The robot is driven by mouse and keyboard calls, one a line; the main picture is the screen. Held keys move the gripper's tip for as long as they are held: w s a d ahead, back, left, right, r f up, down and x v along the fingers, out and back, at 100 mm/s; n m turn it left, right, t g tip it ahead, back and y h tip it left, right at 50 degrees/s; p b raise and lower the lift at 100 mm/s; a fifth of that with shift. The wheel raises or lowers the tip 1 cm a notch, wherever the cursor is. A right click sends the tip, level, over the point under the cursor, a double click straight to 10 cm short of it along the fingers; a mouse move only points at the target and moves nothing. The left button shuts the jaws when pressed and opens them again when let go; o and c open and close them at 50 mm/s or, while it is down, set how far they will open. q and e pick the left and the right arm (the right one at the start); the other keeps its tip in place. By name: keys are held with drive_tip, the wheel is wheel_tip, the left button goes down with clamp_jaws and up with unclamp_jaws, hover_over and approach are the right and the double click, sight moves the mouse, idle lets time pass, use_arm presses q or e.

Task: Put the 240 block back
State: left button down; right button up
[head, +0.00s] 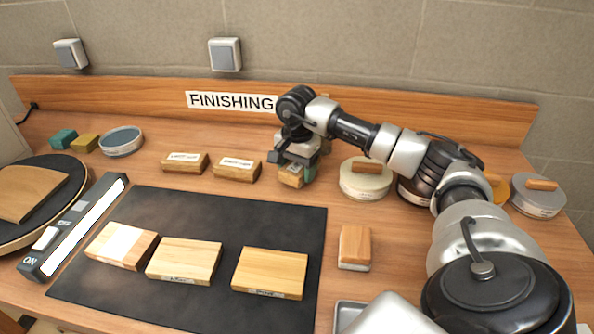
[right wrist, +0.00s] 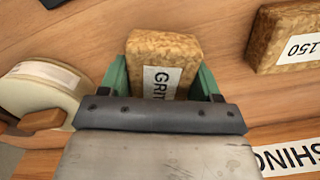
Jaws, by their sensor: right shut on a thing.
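My right gripper (head: 296,163) reaches down at the back of the bench, below the FINISHING sign. Its green fingers are shut on a cork-brown block (head: 290,176), which also shows in the right wrist view (right wrist: 165,52). The block's white label reads "GRIT"; its number is hidden by the gripper. The block is in line with two similar labelled blocks, the left one (head: 185,162) and the middle one (head: 237,169). A neighbouring block in the right wrist view (right wrist: 288,38) reads "150". I cannot tell whether the held block touches the bench. My left gripper is not in view.
A round cream pad (head: 366,180) stands right of the gripper. A wood block with a pale base (head: 355,248) lies right of the black mat (head: 215,216), which bears three wood pieces. A metal tray (head: 350,312) is at the front. The bench between mat and block row is clear.

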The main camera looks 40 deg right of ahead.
sight(297, 166)
drive_tip(key=shift+f, duration=0.65)
drive_tip(key=shift+f, duration=0.1)
drive_tip(key=o, duration=0.9)
wheel_tip(297, 166, up, 12)
drive_tip(key=shift+r+b, duration=0.15)
drive_tip(key=shift+b, duration=0.15)
